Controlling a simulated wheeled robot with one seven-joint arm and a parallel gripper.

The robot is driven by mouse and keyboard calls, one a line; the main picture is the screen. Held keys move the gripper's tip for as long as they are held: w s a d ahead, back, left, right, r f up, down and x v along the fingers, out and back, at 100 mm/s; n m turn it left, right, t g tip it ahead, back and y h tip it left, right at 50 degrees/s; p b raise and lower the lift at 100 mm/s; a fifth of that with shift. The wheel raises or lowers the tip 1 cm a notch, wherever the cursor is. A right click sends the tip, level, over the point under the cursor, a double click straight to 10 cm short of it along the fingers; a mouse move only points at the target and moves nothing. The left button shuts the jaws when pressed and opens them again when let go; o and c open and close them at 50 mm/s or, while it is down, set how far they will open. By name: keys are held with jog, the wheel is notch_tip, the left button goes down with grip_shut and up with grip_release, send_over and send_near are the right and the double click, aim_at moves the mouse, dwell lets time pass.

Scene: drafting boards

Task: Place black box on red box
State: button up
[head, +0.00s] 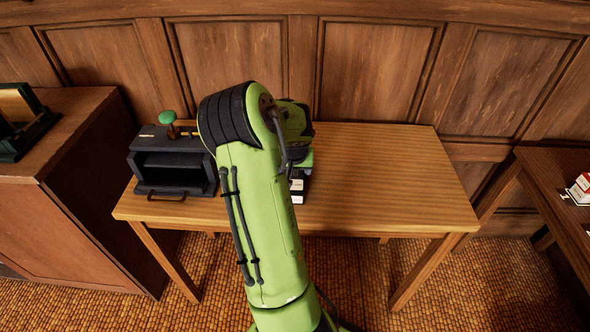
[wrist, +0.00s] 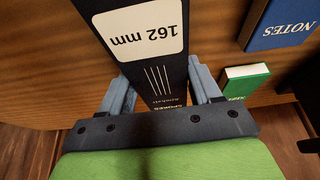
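The black box (wrist: 118,32) fills the gap between my fingers in the wrist view. It carries a white "162 mm" label. In the head view part of the black box (head: 297,196), with its white label, shows beside my arm on the middle table. My gripper (wrist: 160,82) has one finger on each side of the box, very near its sides. I cannot tell if they press on it. My arm hides the gripper in the head view. A small red and white box (head: 581,187), likely the red box, stands on the right-hand table.
A blue notes book (wrist: 283,25) and a green box (wrist: 245,80) lie right of the black box in the wrist view. A dark open-fronted case (head: 172,165) stands left on the middle table (head: 400,185), whose right half is clear. A gap separates it from the right table (head: 555,165).

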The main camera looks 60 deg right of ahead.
jog(key=o, duration=0.4)
jog(key=shift+r+p, duration=0.35)
jog(key=shift+r, duration=0.05)
jog(key=p+v, duration=0.3)
jog(key=v, duration=0.9)
jog(key=w+a+r+n+t+y, duration=0.1)
jog(key=w+a+r+n, duration=0.25)
jog(key=a, duration=0.65)
jog(key=w+a+r+n+t+y, duration=0.2)
jog(key=a+r, duration=0.2)
jog(key=a, duration=0.5)
jog(key=s+a+r+n, duration=0.1)
jog(key=s+a+n, duration=0.1)
jog(key=a, duration=0.3)
jog(key=s+a+n, duration=0.2)
jog(key=s+a, duration=0.3)
jog(key=a, duration=0.1)
jog(key=s+a+r+n+y, duration=0.1)
jog(key=s+a+n, duration=0.2)
jog(key=a, duration=0.3)
jog(key=shift+s+a+r+t, duration=0.15)
jog(key=shift+s+r+t, duration=0.15)
